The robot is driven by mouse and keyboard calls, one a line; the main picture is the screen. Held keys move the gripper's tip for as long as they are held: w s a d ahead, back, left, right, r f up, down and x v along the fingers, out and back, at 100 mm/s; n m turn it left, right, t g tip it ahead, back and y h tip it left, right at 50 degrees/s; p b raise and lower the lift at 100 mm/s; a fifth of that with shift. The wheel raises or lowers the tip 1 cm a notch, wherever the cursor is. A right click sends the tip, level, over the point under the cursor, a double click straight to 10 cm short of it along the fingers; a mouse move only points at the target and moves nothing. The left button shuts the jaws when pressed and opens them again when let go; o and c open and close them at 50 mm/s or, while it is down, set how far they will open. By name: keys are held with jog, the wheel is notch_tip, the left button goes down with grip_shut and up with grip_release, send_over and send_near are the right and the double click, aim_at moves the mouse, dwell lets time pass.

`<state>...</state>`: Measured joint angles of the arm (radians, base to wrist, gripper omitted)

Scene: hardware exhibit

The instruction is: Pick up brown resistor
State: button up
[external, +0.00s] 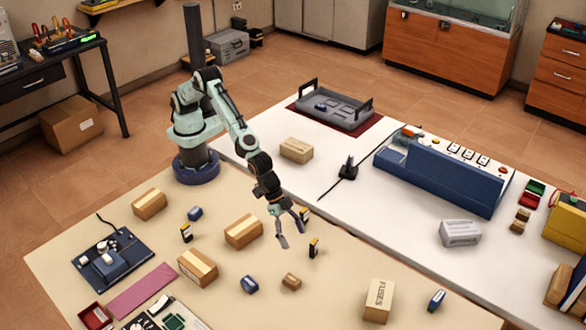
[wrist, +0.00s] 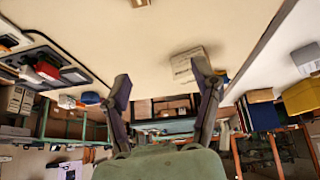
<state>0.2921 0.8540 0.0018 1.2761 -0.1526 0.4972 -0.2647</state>
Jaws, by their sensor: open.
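A small brown block (external: 291,281), which looks like the brown resistor, lies on the beige table near the front middle in the external view. My gripper (external: 292,231) is open and empty above the table, behind that block and apart from it. In the wrist view, the two fingers of my gripper (wrist: 161,78) are spread wide with nothing between them. A small brown thing (wrist: 139,3) is cut off at the top edge there; I cannot tell if it is the same block.
A small black-and-yellow part (external: 314,247) stands beside my gripper. A blue part (external: 249,284) lies left of the brown block. Cardboard boxes (external: 244,232) stand farther left, and a FUSES box (external: 379,300) stands to the right.

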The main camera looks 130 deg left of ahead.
jog(key=g, duration=0.2)
send_over(286, 275)
jog(key=s, duration=0.2)
jog(key=shift+m, duration=0.4)
jog(key=f, duration=0.8)
jog(key=shift+s+f, duration=0.2)
jog(key=shift+f, duration=0.15)
jog(key=x, duration=0.5)
jog(key=shift+w+a+r, duration=0.1)
jog(key=shift+w+f, duration=0.25)
jog(key=shift+f, duration=0.3)
jog(key=c, duration=1.1)
